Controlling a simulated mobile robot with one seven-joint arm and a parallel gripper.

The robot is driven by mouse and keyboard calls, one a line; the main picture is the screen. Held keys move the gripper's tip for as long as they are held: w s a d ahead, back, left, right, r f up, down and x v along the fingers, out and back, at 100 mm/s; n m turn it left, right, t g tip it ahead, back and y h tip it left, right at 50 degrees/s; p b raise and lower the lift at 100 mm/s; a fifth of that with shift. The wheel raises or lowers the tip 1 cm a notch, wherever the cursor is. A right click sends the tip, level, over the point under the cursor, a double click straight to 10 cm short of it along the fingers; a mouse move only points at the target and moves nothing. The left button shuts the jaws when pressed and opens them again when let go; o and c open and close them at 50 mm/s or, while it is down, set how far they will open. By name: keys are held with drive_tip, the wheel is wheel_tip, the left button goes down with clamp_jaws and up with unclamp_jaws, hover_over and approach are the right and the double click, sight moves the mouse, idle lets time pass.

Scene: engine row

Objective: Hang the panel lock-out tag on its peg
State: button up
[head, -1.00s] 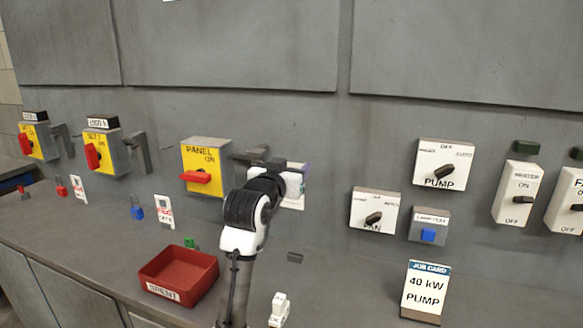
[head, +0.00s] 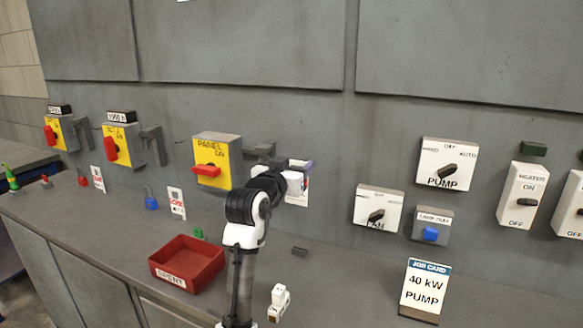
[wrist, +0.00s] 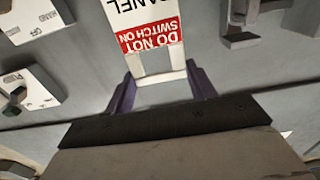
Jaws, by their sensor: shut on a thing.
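The panel lock-out tag (wrist: 150,30), white with a red "DO NOT SWITCH ON" band, is held between the purple fingers of my gripper (wrist: 160,88). It appears upside down in the wrist view. In the head view the tag (head: 298,192) shows partly behind my gripper (head: 297,175), near the wall. The dark peg bracket (head: 262,150) sticks out beside the yellow PANEL switch box (head: 217,145), whose handle is red. My gripper is just right of and below the bracket. A dark bracket (wrist: 238,30) shows in the wrist view, apart from the tag. My arm hides part of this area.
The red SPENT tray (head: 187,262) stands on the bench left of my arm. A white FAN switch (head: 377,212) is on the wall to the right. The job card (head: 425,288) reads "40 kW PUMP". Padlocks and other tags (head: 177,203) stand at left.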

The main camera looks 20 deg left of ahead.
drive_tip(key=shift+w+d+f, duration=0.1)
drive_tip(key=shift+w+f, duration=0.2)
drive_tip(key=shift+w, duration=1.05)
drive_tip(key=shift+w+f, duration=0.35)
drive_tip(key=shift+w, duration=0.95)
drive_tip(key=shift+w+d+f, duration=0.1)
drive_tip(key=shift+w+f, duration=0.2)
drive_tip(key=shift+w, duration=1.05)
drive_tip(key=o, duration=1.3)
